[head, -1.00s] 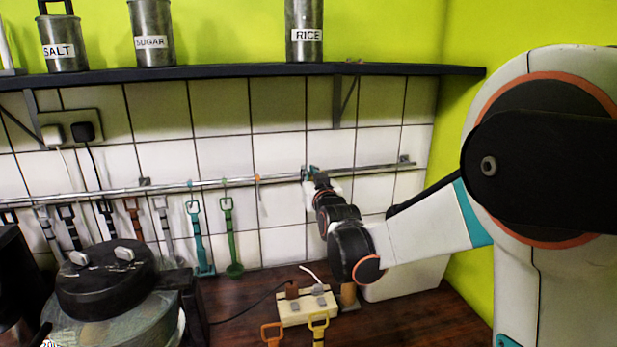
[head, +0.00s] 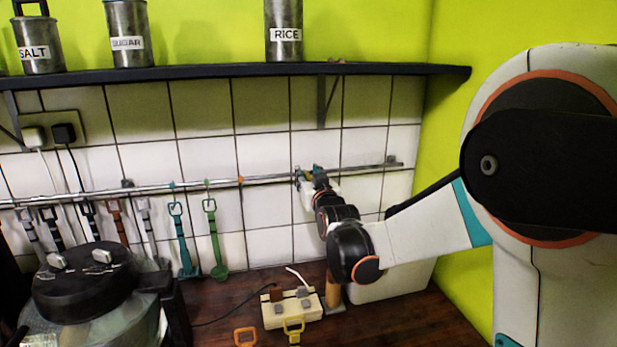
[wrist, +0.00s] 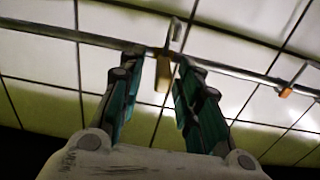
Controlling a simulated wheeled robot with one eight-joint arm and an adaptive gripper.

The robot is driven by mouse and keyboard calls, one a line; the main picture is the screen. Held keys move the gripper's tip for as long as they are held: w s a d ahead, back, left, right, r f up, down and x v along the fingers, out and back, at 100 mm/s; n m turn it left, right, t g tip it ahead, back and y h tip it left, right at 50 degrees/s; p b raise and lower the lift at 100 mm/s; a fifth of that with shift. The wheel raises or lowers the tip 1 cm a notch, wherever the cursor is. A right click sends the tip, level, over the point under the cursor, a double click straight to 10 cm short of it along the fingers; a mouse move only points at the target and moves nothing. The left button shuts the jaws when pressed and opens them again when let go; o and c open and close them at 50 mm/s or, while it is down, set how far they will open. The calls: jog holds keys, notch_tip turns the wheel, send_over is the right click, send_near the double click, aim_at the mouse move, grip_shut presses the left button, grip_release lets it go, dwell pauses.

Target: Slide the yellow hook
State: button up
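The yellow hook (wrist: 163,74) hangs from the metal rail (wrist: 225,70) in the wrist view. It sits between the two teal fingertips of my gripper (wrist: 158,88). A gap shows between the hook and at least one finger; I cannot tell whether either finger touches it. The fingers are apart. In the head view my gripper (head: 305,178) is at the rail, right of the hanging utensils, and the yellow hook is not clearly seen there.
A small orange hook (head: 240,181) is on the rail left of my gripper. A green ladle (head: 214,240) and a teal utensil (head: 180,235) hang further left. A dark shelf (head: 230,72) with tins is above. The rail right of my gripper is clear up to its end bracket.

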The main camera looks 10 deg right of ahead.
jog(key=s, duration=1.2)
jog(key=s+f+g, duration=0.3)
jog(key=s+f, duration=0.1)
jog(key=s, duration=0.5)
jog(key=s+f+g, duration=0.4)
jog(key=s, duration=0.6)
jog(key=s+f+g, duration=0.4)
jog(key=s, duration=0.6)
jog(key=shift+s+f+b, duration=0.25)
jog(key=shift+b, duration=0.2)
